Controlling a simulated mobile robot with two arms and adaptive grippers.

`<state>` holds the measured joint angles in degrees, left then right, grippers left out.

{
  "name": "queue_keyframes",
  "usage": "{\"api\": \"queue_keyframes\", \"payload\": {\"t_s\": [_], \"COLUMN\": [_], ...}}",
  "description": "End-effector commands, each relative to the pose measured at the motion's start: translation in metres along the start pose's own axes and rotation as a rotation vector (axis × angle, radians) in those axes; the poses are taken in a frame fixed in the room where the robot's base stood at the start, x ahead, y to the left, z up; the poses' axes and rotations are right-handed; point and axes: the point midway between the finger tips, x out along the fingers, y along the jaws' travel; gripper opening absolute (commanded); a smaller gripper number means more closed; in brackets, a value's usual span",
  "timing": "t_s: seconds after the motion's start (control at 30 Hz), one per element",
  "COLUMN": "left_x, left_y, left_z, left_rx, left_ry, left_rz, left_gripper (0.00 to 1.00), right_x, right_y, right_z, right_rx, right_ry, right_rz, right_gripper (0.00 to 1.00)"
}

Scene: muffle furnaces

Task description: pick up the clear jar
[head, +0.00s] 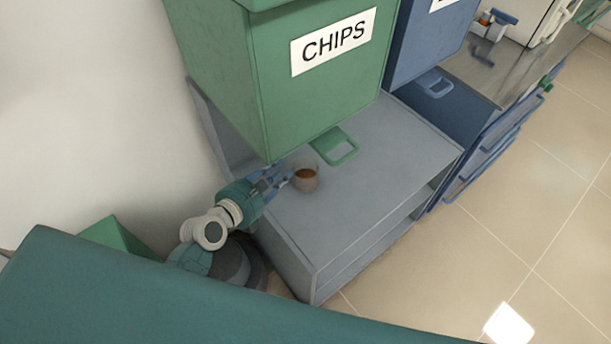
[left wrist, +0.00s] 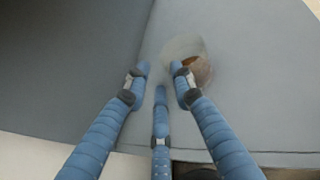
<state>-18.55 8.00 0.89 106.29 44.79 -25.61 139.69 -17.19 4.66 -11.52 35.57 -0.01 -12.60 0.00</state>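The clear jar (head: 306,178) has a brown content and stands on the grey cabinet top, below the green CHIPS bin. It also shows in the left wrist view (left wrist: 196,62), at the upper right, partly behind a fingertip. My left gripper (head: 282,178) reaches in from the left, its blue fingers beside the jar. In the left wrist view the gripper (left wrist: 160,80) has its fingers spread apart with nothing between them. The jar lies beyond the right finger, not between the fingers; whether that finger touches it I cannot tell. My right gripper is not in view.
The grey cabinet (head: 350,215) has free room on top to the right of the jar. A blue bin (head: 425,45) stands farther right.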

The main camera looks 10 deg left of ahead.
Motion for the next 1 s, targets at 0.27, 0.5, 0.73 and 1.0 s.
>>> {"api": "queue_keyframes", "payload": {"t_s": [0.27,0.5,0.73,1.0], "left_x": [0.026,0.058,0.063,0.062], "left_y": [-0.001,-0.001,-0.001,-0.001], "left_z": [-0.002,-0.005,-0.005,-0.005], "left_rx": [0.004,0.004,0.003,0.004], "left_ry": [0.0,0.001,0.001,0.002], "left_rz": [-0.001,-0.001,0.0,0.0], "left_gripper": [0.24,0.24,0.24,0.0], "right_x": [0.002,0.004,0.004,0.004], "right_y": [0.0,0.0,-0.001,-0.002], "right_z": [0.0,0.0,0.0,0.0], "right_rx": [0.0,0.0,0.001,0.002], "right_ry": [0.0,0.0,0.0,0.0], "right_rz": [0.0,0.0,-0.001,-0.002], "right_gripper": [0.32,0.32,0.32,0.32]}}
